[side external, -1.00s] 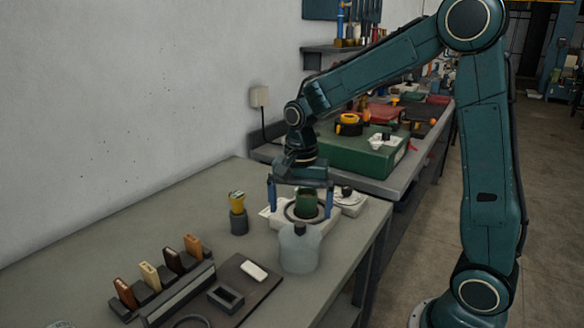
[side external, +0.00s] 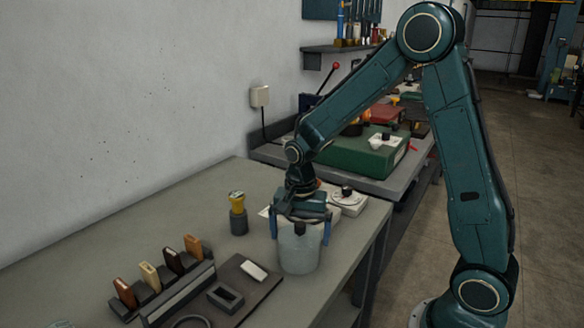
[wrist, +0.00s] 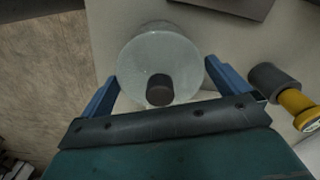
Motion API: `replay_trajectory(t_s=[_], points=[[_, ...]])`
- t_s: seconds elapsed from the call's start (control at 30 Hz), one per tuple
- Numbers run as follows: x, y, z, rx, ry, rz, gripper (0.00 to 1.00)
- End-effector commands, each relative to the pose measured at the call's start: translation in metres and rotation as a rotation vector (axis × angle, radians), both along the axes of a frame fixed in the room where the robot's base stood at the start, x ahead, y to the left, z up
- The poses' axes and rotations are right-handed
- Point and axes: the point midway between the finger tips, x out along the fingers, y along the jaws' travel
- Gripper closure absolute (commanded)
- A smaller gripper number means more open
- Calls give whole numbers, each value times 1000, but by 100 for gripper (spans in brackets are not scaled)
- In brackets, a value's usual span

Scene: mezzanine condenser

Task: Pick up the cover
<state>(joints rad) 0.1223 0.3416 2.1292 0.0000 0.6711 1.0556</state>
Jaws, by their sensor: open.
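The cover (side external: 299,256) is a pale, translucent dome with a dark knob on top. It stands upright on the workbench near its right edge. In the wrist view the cover (wrist: 150,55) shows its round top, with the dark knob (wrist: 160,90) close in front of the gripper's crossbar. My gripper (side external: 300,238) is open, pointing down over the cover. Its blue fingers are on either side of the cover's upper part; I cannot tell whether they touch it. In the wrist view my gripper (wrist: 161,75) has one finger left and one right of the cover.
A yellow-topped tool in a dark holder (side external: 238,221) stands left of the cover. A dark board (side external: 252,293) with a white block is in front. A rack of several handles (side external: 160,290) lies front left. White items (side external: 347,200) sit behind. The bench's left-middle is clear.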

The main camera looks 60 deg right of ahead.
Motion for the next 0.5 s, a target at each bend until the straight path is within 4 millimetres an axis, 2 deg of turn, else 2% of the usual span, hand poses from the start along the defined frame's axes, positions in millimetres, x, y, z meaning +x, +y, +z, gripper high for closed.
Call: replay_trajectory(t_s=[0.2, 0.5], points=[[0, 0, -20, 0, 2, 0, 0], [0, 0, -23, 0, 0, 0, 0]])
